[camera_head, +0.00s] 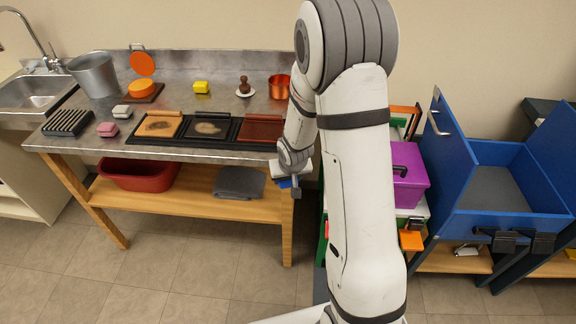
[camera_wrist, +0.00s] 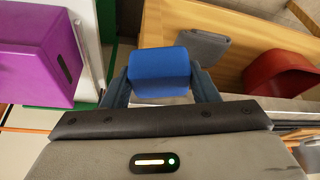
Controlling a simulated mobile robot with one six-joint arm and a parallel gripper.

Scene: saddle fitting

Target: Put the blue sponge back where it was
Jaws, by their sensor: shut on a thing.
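The blue sponge (camera_wrist: 158,68) sits between the two fingers of my gripper (camera_wrist: 160,86) in the wrist view, and the gripper is shut on it. In the head view, my gripper (camera_head: 289,184) is off the right end of the steel worktable (camera_head: 182,118), below its top and near its right front leg. Only a small bit of blue (camera_head: 283,184) shows there; my arm hides the rest. The sponge's earlier place cannot be told from these frames.
The lower shelf (camera_head: 180,203) holds a red tub (camera_head: 140,174) and grey cloth (camera_head: 239,183). A purple box (camera_head: 408,172) stands right of my arm.

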